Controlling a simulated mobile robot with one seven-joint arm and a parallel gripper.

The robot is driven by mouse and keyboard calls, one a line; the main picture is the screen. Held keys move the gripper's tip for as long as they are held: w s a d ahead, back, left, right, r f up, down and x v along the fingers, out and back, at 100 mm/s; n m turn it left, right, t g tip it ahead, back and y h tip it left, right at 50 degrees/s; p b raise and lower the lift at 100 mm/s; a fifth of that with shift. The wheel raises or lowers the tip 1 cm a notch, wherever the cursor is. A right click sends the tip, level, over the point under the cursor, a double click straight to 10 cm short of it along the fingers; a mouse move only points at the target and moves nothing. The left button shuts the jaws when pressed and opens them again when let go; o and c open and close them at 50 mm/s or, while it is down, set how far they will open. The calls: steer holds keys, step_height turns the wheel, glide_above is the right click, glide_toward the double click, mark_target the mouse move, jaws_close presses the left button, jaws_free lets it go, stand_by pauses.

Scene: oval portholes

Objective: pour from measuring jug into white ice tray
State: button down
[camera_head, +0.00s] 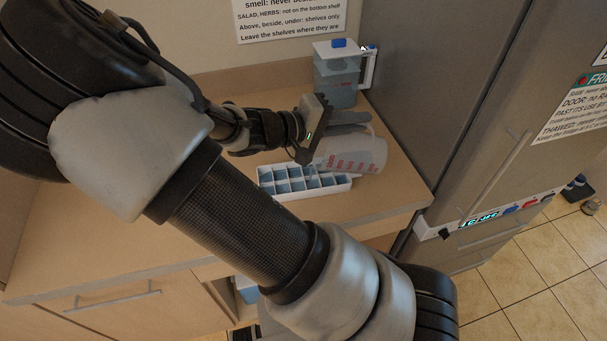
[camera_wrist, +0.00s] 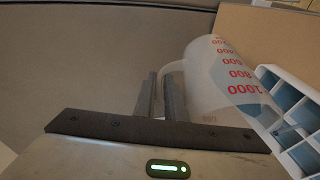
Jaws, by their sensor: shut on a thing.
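The measuring jug (camera_head: 358,154) is clear with red markings. My gripper (camera_head: 350,122) is shut on its handle, and the dark fingers also show in the wrist view (camera_wrist: 160,92). The jug is tipped far over, its rim end low and towards the white ice tray (camera_head: 322,188). In the wrist view the jug (camera_wrist: 215,82) shows bluish liquid inside towards the rim. The tray lies flat on the counter, with blue in its compartments; part of it shows at the right of the wrist view (camera_wrist: 293,82). I cannot clearly tell whether a stream is falling.
A clear pitcher with a white lid and blue knob (camera_head: 337,75) stands behind the jug on the wooden counter (camera_head: 110,215). The tall grey fridge (camera_head: 450,95) rises close on the right. The counter's front edge runs just before the tray. The counter's left part is clear.

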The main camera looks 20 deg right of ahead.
steer(key=shift+w+a+f+h+b, duration=0.15)
steer(key=shift+a+f+h+b, duration=0.1)
steer(key=shift+a, duration=0.2)
steer(key=shift+w+a+f+h+b, duration=0.15)
steer(key=shift+a+f+b, duration=0.1)
steer(key=shift+a, duration=0.2)
